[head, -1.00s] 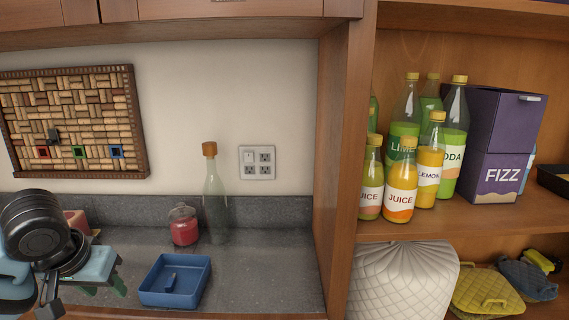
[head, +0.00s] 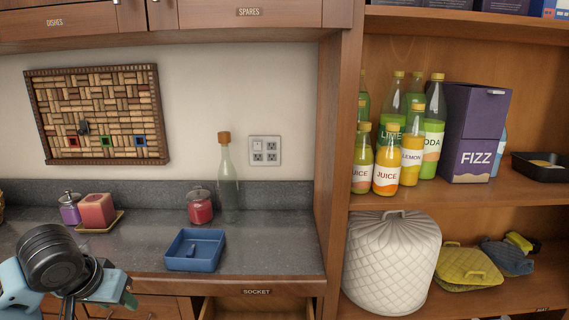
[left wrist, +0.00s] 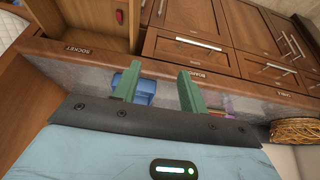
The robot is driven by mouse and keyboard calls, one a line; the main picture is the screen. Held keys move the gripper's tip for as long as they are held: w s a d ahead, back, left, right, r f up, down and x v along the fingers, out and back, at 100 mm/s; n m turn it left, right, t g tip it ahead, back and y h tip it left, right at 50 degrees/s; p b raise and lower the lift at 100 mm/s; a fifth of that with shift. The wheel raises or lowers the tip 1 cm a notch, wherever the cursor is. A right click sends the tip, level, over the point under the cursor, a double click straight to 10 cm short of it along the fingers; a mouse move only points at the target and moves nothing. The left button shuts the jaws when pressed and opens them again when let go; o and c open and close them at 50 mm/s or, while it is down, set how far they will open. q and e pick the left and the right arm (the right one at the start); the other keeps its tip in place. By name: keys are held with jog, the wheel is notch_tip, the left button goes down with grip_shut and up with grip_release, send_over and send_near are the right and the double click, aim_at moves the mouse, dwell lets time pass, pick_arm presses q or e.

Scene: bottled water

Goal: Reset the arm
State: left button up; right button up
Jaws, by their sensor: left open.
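My left arm comes in at the lower left of the head view, with its dark wrist joint and light blue gripper body. My left gripper (head: 128,299) is in front of the counter's front edge, a little above drawer height. In the left wrist view its two green fingers (left wrist: 158,88) stand apart with nothing between them. The blue tray shows beyond the fingers there. My right gripper is in neither view.
A blue tray (head: 194,250) sits on the grey counter (head: 260,245). A clear corked bottle (head: 228,180) and red jar (head: 200,206) stand behind it. A drawer labelled SOCKET (head: 256,292) is open below. Juice bottles (head: 387,165) and a FIZZ box (head: 475,135) fill the right shelf.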

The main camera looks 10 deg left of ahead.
pick_arm(q)
jog(key=s+a+f+m+t, duration=0.1)
jog(key=s+a+f+m, duration=0.1)
jog(key=f, duration=0.8)
jog(key=s+a+f+m+t, duration=0.1)
jog(key=s+a+f+m, duration=0.15)
jog(key=f, duration=0.75)
jog(key=s+f+m+t+h, duration=0.1)
jog(key=s+f+m+h, duration=0.1)
jog(key=s+f+m, duration=0.9)
jog(key=s+d+f+n, duration=0.1)
jog(key=s+d+n, duration=0.1)
jog(key=d+n, duration=0.4)
jog(key=s+d+f+n+t, duration=0.1)
jog(key=s+d+n, duration=0.2)
jog(key=d, duration=1.1)
jog(key=n, duration=0.3)
jog(key=shift+s+d+f, duration=0.15)
jog(key=shift+d+f, duration=0.15)
jog(key=shift+f, duration=0.05)
